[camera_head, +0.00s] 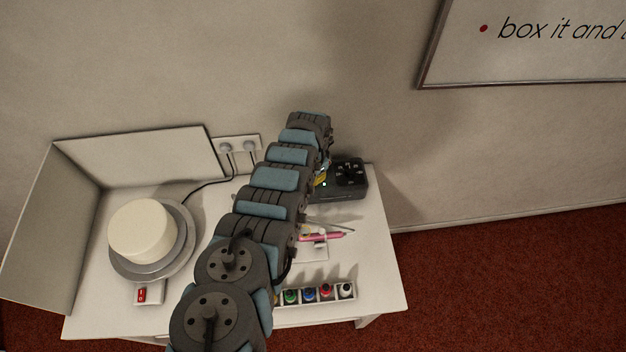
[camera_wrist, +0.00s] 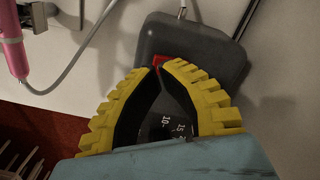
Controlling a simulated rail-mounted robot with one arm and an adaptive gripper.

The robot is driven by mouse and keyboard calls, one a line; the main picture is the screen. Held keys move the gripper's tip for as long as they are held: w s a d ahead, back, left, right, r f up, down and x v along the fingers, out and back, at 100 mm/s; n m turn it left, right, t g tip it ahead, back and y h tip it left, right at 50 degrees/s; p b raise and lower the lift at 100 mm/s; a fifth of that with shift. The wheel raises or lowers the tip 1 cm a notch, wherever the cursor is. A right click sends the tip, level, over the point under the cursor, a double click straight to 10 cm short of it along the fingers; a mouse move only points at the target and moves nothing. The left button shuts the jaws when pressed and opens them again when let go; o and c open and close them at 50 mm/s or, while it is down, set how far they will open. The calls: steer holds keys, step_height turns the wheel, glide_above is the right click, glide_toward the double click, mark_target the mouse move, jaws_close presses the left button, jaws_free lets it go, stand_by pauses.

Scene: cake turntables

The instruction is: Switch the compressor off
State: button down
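The compressor (camera_head: 345,190) is a dark grey box with a round dial on top, at the back right of the white table. It also shows in the wrist view (camera_wrist: 195,48). A small red switch (camera_wrist: 159,60) on it is partly hidden by my fingertips. Dial markings "10" and "15" show between my fingers. My gripper (camera_wrist: 160,68) has yellow ribbed fingers, and their tips meet or nearly meet at the red switch, with nothing seen held. Whether they touch it I cannot tell. In the head view my arm hides the switch, and little of the gripper (camera_head: 321,177) shows.
A pink airbrush (camera_head: 322,237) lies in front of the compressor, its hose visible in the wrist view. A tray of bottles (camera_head: 314,301) is at the front. A cake (camera_head: 140,232) on a turntable (camera_head: 182,262) and a red-switched box (camera_head: 148,300) are at left. The wall is behind.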

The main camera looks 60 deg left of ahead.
steer(key=shift+f+b, duration=0.95)
steer(key=shift+f, duration=0.15)
stand_by(0.7)
steer(key=shift+r, duration=0.1)
steer(key=shift+r+p, duration=3.5)
steer(key=shift+p, duration=0.2)
